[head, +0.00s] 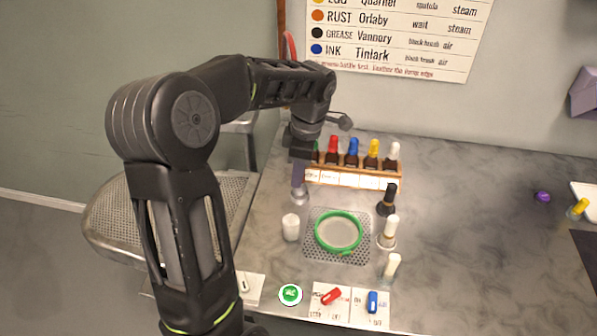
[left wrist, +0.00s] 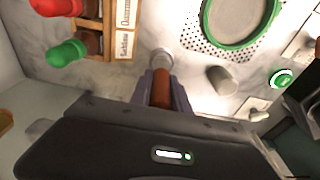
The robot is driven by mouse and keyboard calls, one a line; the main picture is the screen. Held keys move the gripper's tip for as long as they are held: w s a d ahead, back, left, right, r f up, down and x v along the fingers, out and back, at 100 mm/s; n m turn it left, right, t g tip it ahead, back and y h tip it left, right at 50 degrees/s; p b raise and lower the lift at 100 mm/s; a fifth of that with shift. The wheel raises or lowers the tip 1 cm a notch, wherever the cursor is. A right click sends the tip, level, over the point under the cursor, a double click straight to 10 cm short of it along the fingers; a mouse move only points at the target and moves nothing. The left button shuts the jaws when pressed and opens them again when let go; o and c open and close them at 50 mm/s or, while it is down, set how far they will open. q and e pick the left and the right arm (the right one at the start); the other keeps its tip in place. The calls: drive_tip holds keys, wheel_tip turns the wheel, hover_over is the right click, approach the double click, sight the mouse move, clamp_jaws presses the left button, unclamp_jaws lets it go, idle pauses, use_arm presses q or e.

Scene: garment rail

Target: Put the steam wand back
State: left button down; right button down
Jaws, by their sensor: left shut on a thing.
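My left gripper (head: 299,180) points down over the grey table, left of the perforated mat and in front of the bottle rack. In the left wrist view its fingers (left wrist: 162,92) are shut on a brown cylindrical thing with a pale grey round head (left wrist: 161,60). It looks like the steam wand, but its shape is mostly hidden by the fingers. In the head view only a pale end (head: 299,196) shows below the fingers. I cannot tell whether that end touches the table. No holder for the wand is clearly visible. My right gripper is not in view.
A wooden rack (head: 352,181) of colour-capped bottles stands behind. A green hoop (head: 320,232) lies on the perforated mat (head: 357,255). A white cup (head: 291,227) stands close by; a dark bottle (head: 387,200) and white-topped ones stand right. The table's right middle is clear.

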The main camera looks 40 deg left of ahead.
use_arm(q)
drive_tip(key=shift+f+b, duration=0.4)
drive_tip(key=shift+f, duration=0.15)
drive_tip(key=shift+f, duration=0.2)
idle(0.3)
idle(0.4)
drive_tip(key=c, duration=0.8)
unclamp_jaws()
drive_tip(key=shift+c, duration=0.2)
drive_tip(key=shift+r, duration=0.1)
drive_tip(key=shift+r+p, duration=2.35)
drive_tip(key=shift+r, duration=1.35)
